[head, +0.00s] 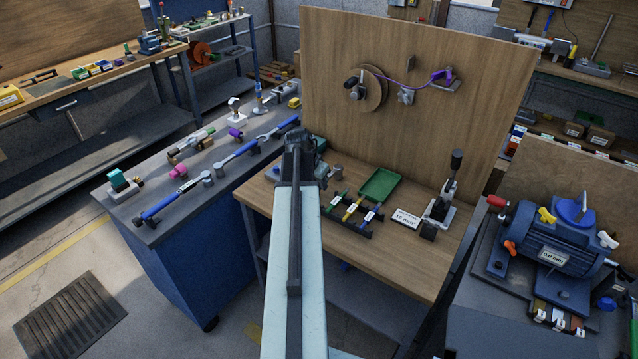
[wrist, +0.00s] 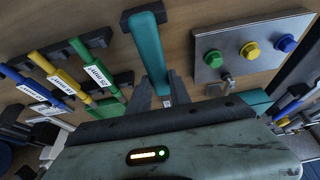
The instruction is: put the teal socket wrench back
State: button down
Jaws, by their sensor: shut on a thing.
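The teal socket wrench (wrist: 150,48) stands out from my gripper (wrist: 158,100) in the wrist view, with a black piece across its far end. My gripper is shut on its teal shaft. In the head view my gripper (head: 300,150) is above the left part of the wooden bench, and the wrench is hidden or too small to make out. A rack (wrist: 97,38) with black holders shows left of the held wrench in the wrist view. Blue, yellow and green labelled wrenches (wrist: 62,75) lie in it. In the head view these wrenches (head: 352,208) lie right of my arm.
A metal plate (wrist: 235,62) with green, yellow and blue bolt heads is right of the wrench. A green tray (head: 380,185), a label sign (head: 405,218) and a lever device (head: 442,200) stand on the bench. An upright wooden panel (head: 420,90) closes the back.

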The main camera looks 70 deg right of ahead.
jog(key=shift+f, duration=0.3)
jog(key=c, duration=0.6)
grip_release()
jog(key=shift+c, duration=0.2)
jog(key=shift+r, duration=0.15)
jog(key=shift+p+v, duration=2.65)
jog(key=shift+v, duration=0.3)
jog(key=p+v, duration=0.7)
jog(key=shift+a+r, duration=0.25)
jog(key=shift+r, duration=0.1)
